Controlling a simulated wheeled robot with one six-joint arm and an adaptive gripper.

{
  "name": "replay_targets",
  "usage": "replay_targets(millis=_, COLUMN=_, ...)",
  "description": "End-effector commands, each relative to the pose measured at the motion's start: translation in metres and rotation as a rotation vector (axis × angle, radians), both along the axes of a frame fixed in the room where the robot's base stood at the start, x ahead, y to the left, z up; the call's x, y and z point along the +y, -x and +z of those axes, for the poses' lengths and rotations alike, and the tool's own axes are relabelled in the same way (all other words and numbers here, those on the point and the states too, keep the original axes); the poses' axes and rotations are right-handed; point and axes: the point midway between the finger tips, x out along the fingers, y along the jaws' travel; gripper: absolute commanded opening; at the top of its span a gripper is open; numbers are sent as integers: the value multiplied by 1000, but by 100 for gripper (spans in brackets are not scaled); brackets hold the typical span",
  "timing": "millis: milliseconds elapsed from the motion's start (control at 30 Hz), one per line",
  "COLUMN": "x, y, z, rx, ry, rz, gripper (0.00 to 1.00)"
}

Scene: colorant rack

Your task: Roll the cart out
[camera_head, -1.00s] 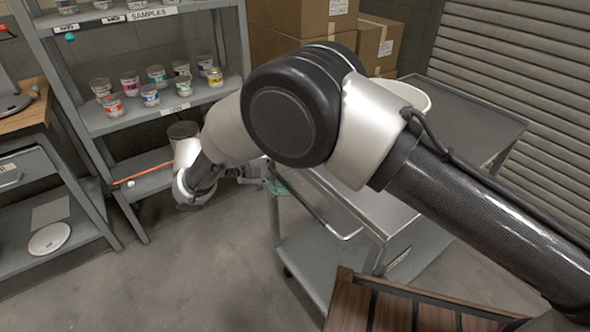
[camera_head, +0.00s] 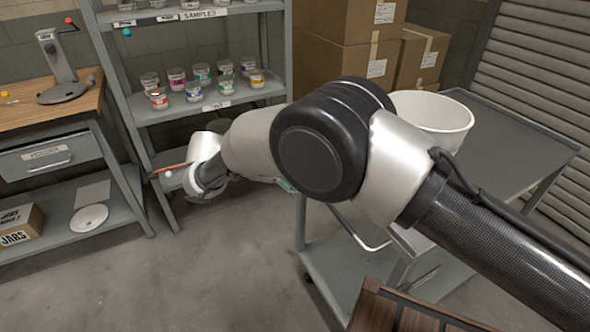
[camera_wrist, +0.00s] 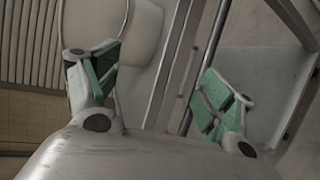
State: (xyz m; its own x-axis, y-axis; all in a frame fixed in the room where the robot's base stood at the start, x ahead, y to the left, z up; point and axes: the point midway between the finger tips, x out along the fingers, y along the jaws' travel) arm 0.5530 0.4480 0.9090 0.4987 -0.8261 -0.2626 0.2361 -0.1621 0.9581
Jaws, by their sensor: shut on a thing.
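The cart is a grey metal trolley (camera_head: 515,148) with a top tray, a lower shelf and a bent tube handle (camera_head: 360,240) on its near left side. My gripper (camera_head: 285,185) is mostly hidden behind my arm in the head view; only a bit of green pad shows at the cart's left end. The exact contact is hard to see.
A white bucket (camera_head: 435,112) stands on the cart's top. Cardboard boxes (camera_head: 345,65) are stacked behind it, beside a shutter (camera_head: 550,75). A shelf rack (camera_head: 180,108) with small jars and a workbench (camera_head: 45,110) stand left. Floor (camera_head: 210,265) in front of them is clear.

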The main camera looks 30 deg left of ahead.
Motion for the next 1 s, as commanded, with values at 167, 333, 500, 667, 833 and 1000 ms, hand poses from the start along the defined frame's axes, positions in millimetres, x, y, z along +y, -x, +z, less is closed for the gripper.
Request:
replay_targets(millis=167, x=10, y=7, z=0, rx=4, ry=1, rz=-2, gripper=31)
replay_targets(millis=333, x=21, y=13, z=0, rx=6, ry=-1, rz=0, gripper=31)
replay_targets(millis=500, x=28, y=18, z=2, rx=8, ry=-1, rz=0, gripper=31)
replay_targets(millis=667, x=29, y=19, z=2, rx=9, ry=0, rz=-1, gripper=31)
replay_targets(millis=833, x=29, y=19, z=2, rx=9, ry=0, rz=-1, gripper=31)
replay_targets(millis=1000, x=28, y=19, z=1, rx=9, ry=0, rz=-1, gripper=31)
